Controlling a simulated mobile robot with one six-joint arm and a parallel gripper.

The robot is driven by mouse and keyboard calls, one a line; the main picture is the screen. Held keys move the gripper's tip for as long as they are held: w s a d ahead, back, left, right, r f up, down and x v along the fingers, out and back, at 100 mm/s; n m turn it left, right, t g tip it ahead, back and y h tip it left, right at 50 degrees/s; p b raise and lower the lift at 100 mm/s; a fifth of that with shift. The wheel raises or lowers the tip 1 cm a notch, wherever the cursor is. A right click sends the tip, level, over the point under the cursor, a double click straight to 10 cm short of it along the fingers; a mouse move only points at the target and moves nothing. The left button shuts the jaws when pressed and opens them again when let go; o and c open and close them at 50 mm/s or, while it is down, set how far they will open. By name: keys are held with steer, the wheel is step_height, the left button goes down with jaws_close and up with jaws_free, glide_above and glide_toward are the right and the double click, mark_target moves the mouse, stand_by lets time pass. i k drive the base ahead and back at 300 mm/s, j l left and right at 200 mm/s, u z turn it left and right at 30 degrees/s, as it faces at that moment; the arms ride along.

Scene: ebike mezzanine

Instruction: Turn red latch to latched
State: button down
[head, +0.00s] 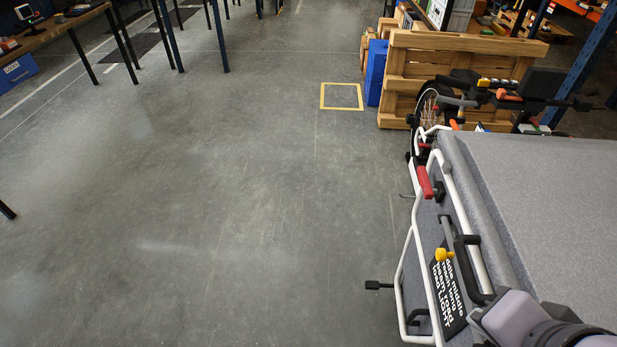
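The red latch (425,182) is a short red handle on a dark mount, on the near upper part of the cargo bike's white tube frame. It stands tilted, its top leaning slightly left, beside the grey cargo box (545,185). I cannot tell from this view whether it is latched. A grey and black rounded part, which looks like part of my arm, shows at the lower right corner. I cannot make out gripper fingers, and nothing of mine touches the red latch.
A yellow knob (443,255) and a black sign with white lettering (449,293) are on the bike's side below the latch. A black pedal-like end (378,285) sticks out left. A wooden pallet (455,60) and blue bins (376,72) stand behind.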

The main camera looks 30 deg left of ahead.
mark_target(428, 192)
steer(key=u, duration=0.45)
steer(key=i+j+u, duration=0.1)
steer(key=i+j, duration=0.15)
steer(key=i, duration=0.25)
steer(key=i+j, duration=0.2)
steer(key=i, duration=0.25)
steer(key=i+j+u, duration=0.15)
steer(key=i, duration=0.35)
steer(key=j, duration=0.1)
